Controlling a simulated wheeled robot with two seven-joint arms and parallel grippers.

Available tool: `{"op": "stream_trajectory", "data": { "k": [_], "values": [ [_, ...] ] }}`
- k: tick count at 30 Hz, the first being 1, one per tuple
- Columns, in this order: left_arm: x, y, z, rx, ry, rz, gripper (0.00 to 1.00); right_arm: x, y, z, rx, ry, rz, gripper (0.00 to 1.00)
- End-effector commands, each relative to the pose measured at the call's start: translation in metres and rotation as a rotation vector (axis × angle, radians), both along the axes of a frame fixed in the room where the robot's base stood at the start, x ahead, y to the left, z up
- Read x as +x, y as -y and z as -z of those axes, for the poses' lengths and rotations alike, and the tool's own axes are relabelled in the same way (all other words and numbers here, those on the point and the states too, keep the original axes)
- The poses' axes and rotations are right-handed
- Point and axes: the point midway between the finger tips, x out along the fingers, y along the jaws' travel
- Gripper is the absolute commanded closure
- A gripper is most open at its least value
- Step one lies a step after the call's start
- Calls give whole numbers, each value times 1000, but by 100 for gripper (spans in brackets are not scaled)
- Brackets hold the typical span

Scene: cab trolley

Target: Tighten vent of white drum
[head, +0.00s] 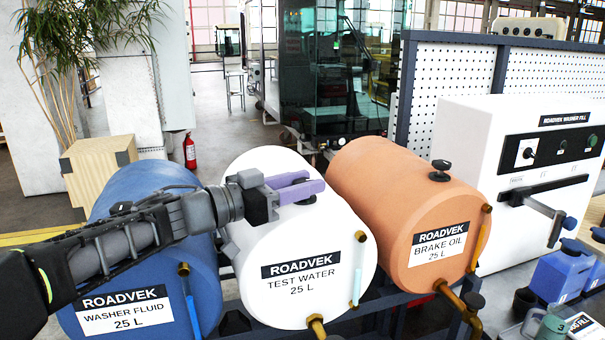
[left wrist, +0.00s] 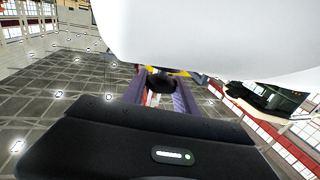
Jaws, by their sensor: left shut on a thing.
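The white drum (head: 262,227), labelled "ROADVEK TEST WATER 25 L", lies on its side in the middle of the rack; its white side also fills the top of the left wrist view (left wrist: 200,35). My left gripper (head: 302,187) reaches over its top from the left, with purple fingers at the vent. The black vent knob (left wrist: 160,84) sits between the fingers in the left wrist view, and the gripper is shut on it. In the head view the fingers hide most of the vent. Its thread and how far it is turned cannot be seen. My right gripper is out of view.
A blue washer fluid drum (head: 150,262) lies at left, partly under my left arm. An orange brake oil drum (head: 390,190) with its own black vent (head: 440,166) lies at right. A white washer-fill cabinet (head: 470,125) and blue cans (head: 558,270) stand further right.

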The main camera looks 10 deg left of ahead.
Motion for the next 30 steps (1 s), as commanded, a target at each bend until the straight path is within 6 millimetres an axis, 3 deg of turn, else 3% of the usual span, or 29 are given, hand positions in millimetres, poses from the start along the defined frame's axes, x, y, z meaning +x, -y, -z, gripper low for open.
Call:
{"op": "stream_trajectory", "data": {
  "k": [9,22,23,30],
  "values": [
    [1,-1,-2,0,1,129,100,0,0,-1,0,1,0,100],
    [0,-1,-2,-1,2,146,100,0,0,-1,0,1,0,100],
    [0,-1,-2,-1,2,146,64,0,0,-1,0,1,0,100],
    [0,-1,-1,0,1,147,44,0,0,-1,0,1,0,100]
  ]
}}
